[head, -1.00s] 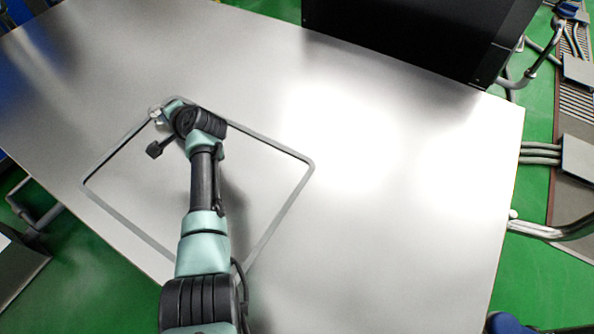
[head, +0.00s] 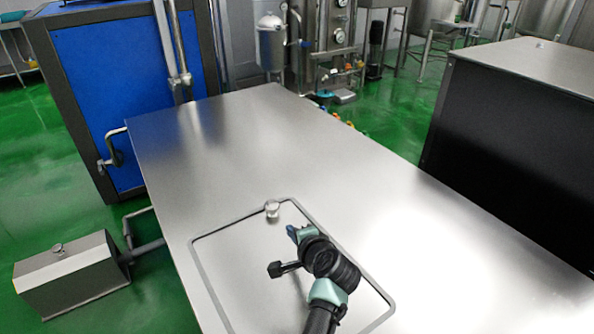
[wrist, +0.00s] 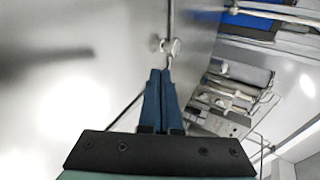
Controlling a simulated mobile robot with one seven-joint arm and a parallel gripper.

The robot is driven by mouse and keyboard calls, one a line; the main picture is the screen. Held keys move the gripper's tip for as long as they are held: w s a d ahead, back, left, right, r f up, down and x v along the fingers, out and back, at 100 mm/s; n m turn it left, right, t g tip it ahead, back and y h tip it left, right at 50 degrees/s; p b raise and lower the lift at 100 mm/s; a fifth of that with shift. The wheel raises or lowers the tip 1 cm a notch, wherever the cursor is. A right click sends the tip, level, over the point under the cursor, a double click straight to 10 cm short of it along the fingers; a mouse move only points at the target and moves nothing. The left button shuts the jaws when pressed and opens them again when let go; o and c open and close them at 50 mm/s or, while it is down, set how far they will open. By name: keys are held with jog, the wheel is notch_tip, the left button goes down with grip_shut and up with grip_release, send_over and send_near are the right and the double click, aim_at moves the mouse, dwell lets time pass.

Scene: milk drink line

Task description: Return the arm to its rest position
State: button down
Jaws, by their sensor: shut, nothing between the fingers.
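My arm reaches over the grey metal table (head: 232,140) in the head view. My gripper (head: 291,230) is near the far corner of a rectangular outline on the table. Its blue fingers are together with nothing between them, as the wrist view (wrist: 160,74) also shows. A small shiny metal piece (head: 272,208) stands at the far edge of the outline, just beyond the fingertips. In the wrist view a shiny piece (wrist: 168,46) appears ahead of the fingertips; whether they touch it I cannot tell.
A black box-like unit (head: 510,140) stands at the table's right side. A blue cabinet (head: 105,100) is at the far left, and a grey metal box (head: 70,275) sits low at left. The table's far part is clear.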

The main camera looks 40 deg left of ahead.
jog(key=shift+v, duration=1.3)
jog(key=shift+f, duration=0.1)
jog(key=w+d+r+n+t+h, duration=0.1)
jog(key=w+d+r+t, duration=0.4)
jog(key=r, duration=0.4)
jog(key=w+d+r+n+t, duration=0.1)
jog(key=w+d+r+t, duration=0.1)
jog(key=w+d+r, duration=0.6)
jog(key=s+d+r+t+h, duration=0.1)
jog(key=d+r+t, duration=0.15)
jog(key=r, duration=0.35)
jog(key=s+d+r+n+t+h, duration=0.1)
jog(key=s+d+r+t, duration=0.15)
jog(key=r, duration=0.35)
jog(key=d+r+t, duration=0.1)
jog(key=d+r, duration=0.3)
jog(key=r, duration=0.2)
jog(key=s+d+r+n+t+h, duration=0.1)
jog(key=s+d+r+t+h, duration=0.35)
jog(key=s+d+r, duration=0.4)
jog(key=s+d+r+n+t+h, duration=0.1)
jog(key=s+d+r+t+h, duration=0.35)
jog(key=s+r, duration=0.65)
notch_tip(320, 180, up, 20)
jog(key=d+y+p, duration=0.1)
jog(key=p, duration=1.6)
jog(key=shift+w+d+t+p, duration=0.3)
jog(key=shift+w+t+p, duration=0.1)
